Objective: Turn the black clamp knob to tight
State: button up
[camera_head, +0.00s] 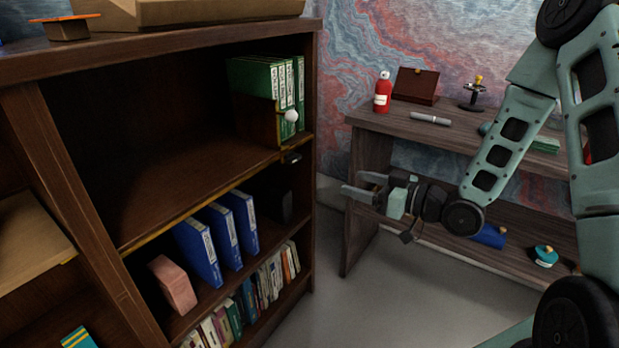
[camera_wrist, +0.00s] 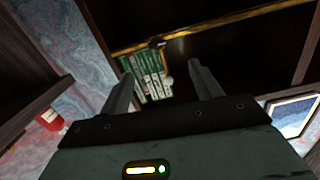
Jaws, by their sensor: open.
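The black clamp knob (camera_head: 291,157) is a small dark piece at the right end of the brass rail, on the front edge of the bookcase's upper shelf. It also shows in the wrist view (camera_wrist: 157,43), at the rail, between and beyond my fingertips. Its turned position is too small to tell. A brown upright panel (camera_head: 265,122) with a white ball knob (camera_head: 291,115) stands just above it, against green binders (camera_head: 262,80). My gripper (camera_head: 357,184) is open and empty, to the right of the bookcase and apart from the knob. Its two fingers also show in the wrist view (camera_wrist: 159,64).
A wooden desk (camera_head: 440,133) stands right of the bookcase, with a red bottle (camera_head: 382,93), a brown box (camera_head: 416,85) and a silver cylinder (camera_head: 431,118). Blue binders (camera_head: 197,250) fill part of the lower shelf. Open floor (camera_head: 370,300) lies between bookcase and desk.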

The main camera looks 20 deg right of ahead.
jog(key=d, duration=0.1)
jog(key=b, duration=0.2)
send_near(297, 160)
jog(key=shift+t, duration=0.4)
jog(key=x, duration=0.8)
jog(key=shift+w+a+f, duration=0.15)
jog(key=shift+a+f, duration=0.05)
jog(key=shift+f, duration=0.05)
jog(key=c, duration=1)
